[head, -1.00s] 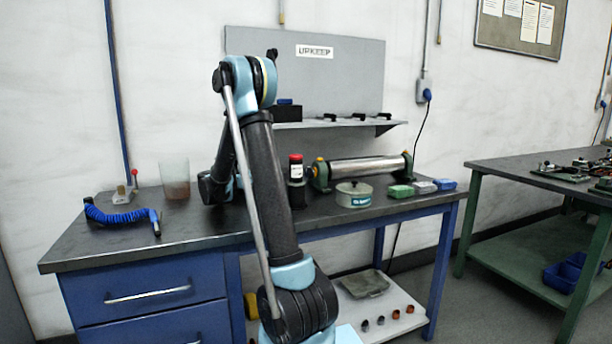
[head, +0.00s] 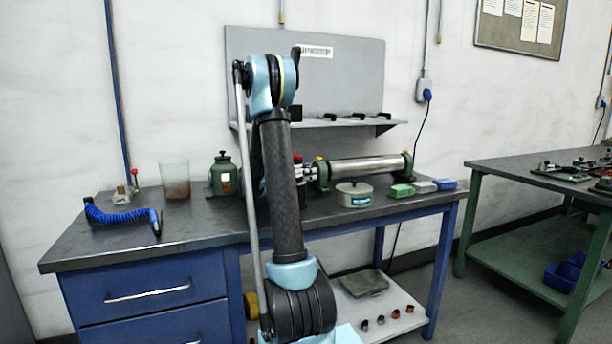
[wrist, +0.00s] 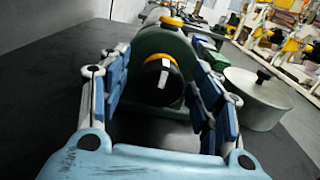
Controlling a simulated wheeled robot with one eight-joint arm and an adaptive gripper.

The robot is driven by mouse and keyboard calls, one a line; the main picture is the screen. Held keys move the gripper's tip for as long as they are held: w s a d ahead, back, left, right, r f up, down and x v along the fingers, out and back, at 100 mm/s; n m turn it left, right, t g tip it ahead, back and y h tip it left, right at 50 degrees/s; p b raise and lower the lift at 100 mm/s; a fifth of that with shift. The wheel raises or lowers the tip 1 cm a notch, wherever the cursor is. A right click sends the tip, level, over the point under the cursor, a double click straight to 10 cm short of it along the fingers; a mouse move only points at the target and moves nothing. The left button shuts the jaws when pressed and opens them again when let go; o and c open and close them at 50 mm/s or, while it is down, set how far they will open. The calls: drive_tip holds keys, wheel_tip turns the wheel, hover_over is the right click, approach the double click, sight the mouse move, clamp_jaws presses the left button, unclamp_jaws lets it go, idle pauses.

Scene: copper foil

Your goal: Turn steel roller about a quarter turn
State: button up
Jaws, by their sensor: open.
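The steel roller (head: 365,167) lies across its green end stands at the back right of the bench. In the wrist view its near green housing (wrist: 178,48) faces me, with a black round end knob (wrist: 158,82) that has a yellow ring and a white mark. The housing hides most of the roller there. My gripper (wrist: 157,66) is open, one blue-padded finger on each side of the knob. I cannot tell whether either finger touches it. In the head view my gripper (head: 306,172) is partly hidden by my arm, at the roller's left end.
A lidded round tin (head: 354,195) stands in front of the roller, and it shows close to the right finger in the wrist view (wrist: 255,97). Small boxes (head: 402,191) lie to its right. A green can (head: 222,176) and a clear beaker (head: 174,180) stand left.

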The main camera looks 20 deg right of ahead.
drive_tip(key=shift+d, duration=0.1)
drive_tip(key=c, duration=1)
drive_tip(key=shift+n, duration=0.3)
drive_tip(key=shift+c, duration=0.2)
drive_tip(key=n, duration=0.3)
drive_tip(key=shift+w, duration=0.2)
drive_tip(key=n, duration=0.5)
drive_tip(key=shift+w, duration=0.1)
drive_tip(key=n, duration=0.8)
drive_tip(key=shift+f+n, duration=0.2)
drive_tip(key=shift+n, duration=0.1)
drive_tip(key=shift+n, duration=0.3)
